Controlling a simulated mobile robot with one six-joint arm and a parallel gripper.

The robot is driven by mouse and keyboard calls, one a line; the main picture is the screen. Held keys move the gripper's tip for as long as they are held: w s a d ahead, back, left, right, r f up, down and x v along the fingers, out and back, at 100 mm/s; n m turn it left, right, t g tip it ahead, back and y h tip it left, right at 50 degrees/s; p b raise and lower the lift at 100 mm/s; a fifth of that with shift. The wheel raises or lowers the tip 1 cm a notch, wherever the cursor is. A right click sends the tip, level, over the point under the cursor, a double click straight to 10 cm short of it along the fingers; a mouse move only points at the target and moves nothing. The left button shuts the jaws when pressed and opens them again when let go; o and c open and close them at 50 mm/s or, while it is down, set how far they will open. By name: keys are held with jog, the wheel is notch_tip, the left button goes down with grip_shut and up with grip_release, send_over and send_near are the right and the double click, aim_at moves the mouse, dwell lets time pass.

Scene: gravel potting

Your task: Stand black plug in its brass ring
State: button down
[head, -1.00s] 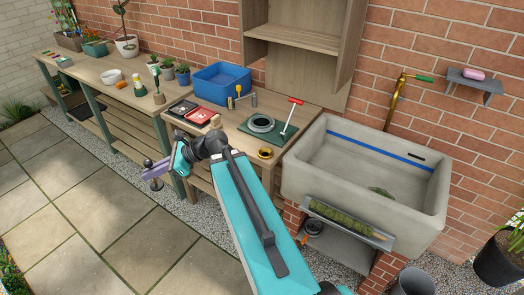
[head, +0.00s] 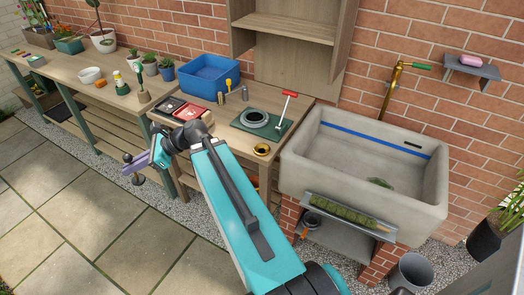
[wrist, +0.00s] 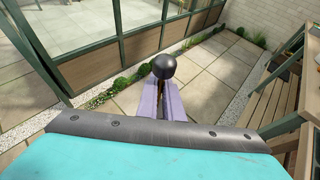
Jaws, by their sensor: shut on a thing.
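The black plug has a round ball knob, seen in the wrist view (wrist: 164,66) straight ahead between the fingertips. In the head view the plug (head: 138,179) shows small and dark, above and below the purple fingers. My gripper (head: 134,167) is shut on it, held out over the paving in front of the bench; its fingers also show in the wrist view (wrist: 172,95). The plug's lower part is hidden in the wrist view. The brass ring (head: 262,149) lies on the bench top near its front edge, right of my gripper and well apart from it.
Behind the ring, a green mat (head: 281,129) holds a grey ring and a red-handled tool (head: 284,107). A stone sink (head: 355,195) stands to the right. Black and red trays (head: 192,111) and a blue bin (head: 208,82) stand on the bench. Paving in front is clear.

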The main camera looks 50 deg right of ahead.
jog(key=shift+d, duration=0.55)
jog(key=s+d+f+m+t+h+p, duration=0.1)
jog(key=s+d+p, duration=0.3)
jog(key=s+d, duration=0.4)
jog(key=s+d+f+m+t+h+p, duration=0.1)
jog(key=s+d+m+h+p, duration=0.1)
jog(key=s+d, duration=0.6)
jog(key=s+d+f+m+t+h+p, duration=0.2)
jog(key=s+d+p, duration=0.5)
jog(key=d, duration=1.2)
jog(key=shift+s+d+m, duration=0.25)
jog(key=shift+s+m, duration=0.25)
jog(key=shift+s, duration=0.35)
jog(key=shift+w+d+f+b, duration=0.1)
jog(key=shift+w+f+b, duration=0.1)
jog(key=shift+b, duration=0.45)
jog(key=w+d+b, duration=0.1)
jog(key=b, duration=0.3)
jog(key=shift+f, duration=0.15)
jog(key=b, duration=0.3)
jog(key=shift+w+d, duration=0.25)
jog(key=shift+w, duration=0.15)
